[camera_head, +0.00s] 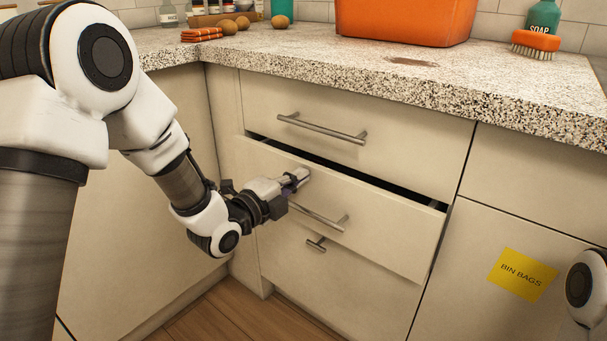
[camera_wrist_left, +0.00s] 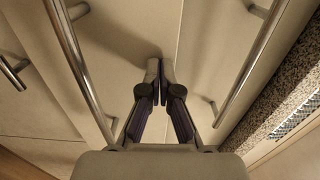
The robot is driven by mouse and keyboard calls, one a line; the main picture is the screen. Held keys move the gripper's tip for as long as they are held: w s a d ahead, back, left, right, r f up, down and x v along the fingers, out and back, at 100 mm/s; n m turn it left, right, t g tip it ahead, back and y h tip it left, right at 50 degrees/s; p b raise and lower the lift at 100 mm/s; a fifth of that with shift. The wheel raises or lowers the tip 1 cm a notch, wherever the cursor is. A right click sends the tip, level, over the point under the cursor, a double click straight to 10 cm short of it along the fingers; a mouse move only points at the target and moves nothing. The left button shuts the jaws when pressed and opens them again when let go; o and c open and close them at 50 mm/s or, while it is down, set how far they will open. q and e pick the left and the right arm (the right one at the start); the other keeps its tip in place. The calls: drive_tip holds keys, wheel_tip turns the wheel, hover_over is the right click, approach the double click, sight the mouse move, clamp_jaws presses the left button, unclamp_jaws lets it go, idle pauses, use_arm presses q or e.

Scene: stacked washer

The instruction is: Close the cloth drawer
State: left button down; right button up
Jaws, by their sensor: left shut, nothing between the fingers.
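The cloth drawer seems to be the middle drawer (camera_head: 380,215) in the head view. It stands a little open, with a dark gap along its top edge, and has a metal bar handle (camera_head: 318,216). My left gripper (camera_head: 303,176) is shut and empty, with its fingertips at the upper part of this drawer's front, above the handle. In the left wrist view the closed fingertips (camera_wrist_left: 160,68) point at a cream front; I cannot tell whether they touch it. My right gripper is not in view; only a bit of my right arm shows at the right edge.
A closed top drawer (camera_head: 400,125) with a bar handle is above, and a lower drawer (camera_head: 330,285) is below. The speckled worktop (camera_head: 480,75) overhangs them. A cabinet with a yellow bin bags label (camera_head: 522,274) stands at the right. Wood floor shows below.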

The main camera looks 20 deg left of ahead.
sight(311, 166)
use_arm(q)
drive_tip(key=shift+w, duration=0.15)
drive_tip(key=shift+d, duration=0.1)
drive_tip(key=x, duration=0.4)
drive_tip(key=shift+w+r, duration=0.15)
drive_tip(key=shift+w, duration=0.1)
drive_tip(key=shift+r, duration=0.15)
